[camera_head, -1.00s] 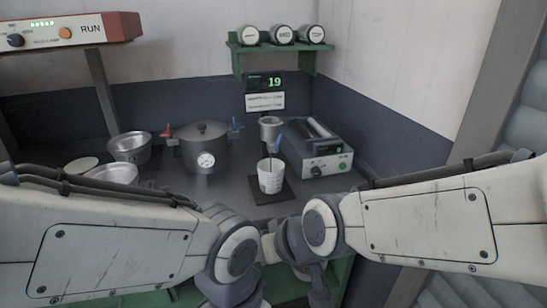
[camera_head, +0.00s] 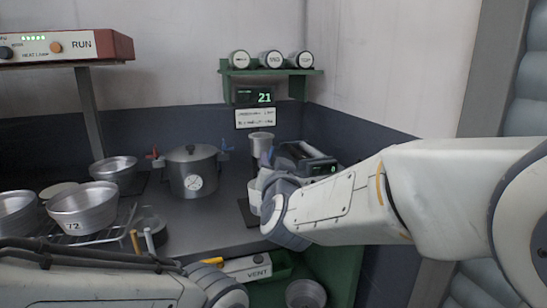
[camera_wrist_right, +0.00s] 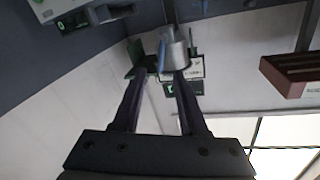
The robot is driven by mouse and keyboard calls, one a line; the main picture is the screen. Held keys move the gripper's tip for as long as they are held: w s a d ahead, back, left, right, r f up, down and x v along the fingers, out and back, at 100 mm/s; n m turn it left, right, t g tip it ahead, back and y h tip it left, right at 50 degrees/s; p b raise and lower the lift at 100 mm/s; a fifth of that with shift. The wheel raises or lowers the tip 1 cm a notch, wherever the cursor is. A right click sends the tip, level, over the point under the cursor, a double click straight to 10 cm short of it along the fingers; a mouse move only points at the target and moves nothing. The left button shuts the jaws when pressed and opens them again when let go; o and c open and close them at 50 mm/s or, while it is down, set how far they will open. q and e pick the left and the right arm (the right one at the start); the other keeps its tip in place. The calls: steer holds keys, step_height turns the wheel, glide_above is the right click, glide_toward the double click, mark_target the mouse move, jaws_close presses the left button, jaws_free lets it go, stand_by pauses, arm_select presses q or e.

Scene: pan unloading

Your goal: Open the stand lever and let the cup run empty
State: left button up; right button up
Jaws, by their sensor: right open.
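The metal stand cup (camera_head: 261,143) stands at the back of the counter, left of the grey boxy device. It also shows in the right wrist view (camera_wrist_right: 175,52), just beyond the fingertips. A thin blue part (camera_wrist_right: 161,58), perhaps the lever, shows beside it there. My left gripper is out of view.
A steel pot (camera_head: 193,171) with a gauge and red and blue handles stands to the left. Several metal bowls (camera_head: 84,208) sit further left. The grey device (camera_head: 305,158) is close on the right. A green display (camera_head: 264,98) reads 21.

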mark_target(271, 152)
steer(key=shift+w+a, duration=0.15)
steer(key=shift+w, duration=0.95)
steer(key=shift+w+a, duration=0.1)
steer(key=shift+w, duration=0.95)
jaws_close()
steer(key=shift+w+d+f+m+b, duration=0.1)
steer(key=shift+d+m+b, duration=0.15)
steer(key=shift+m, duration=0.3)
steer(key=shift+d+f+m+b, duration=0.1)
steer(key=shift+m+b, duration=0.1)
steer(key=shift+m, duration=0.35)
jaws_free()
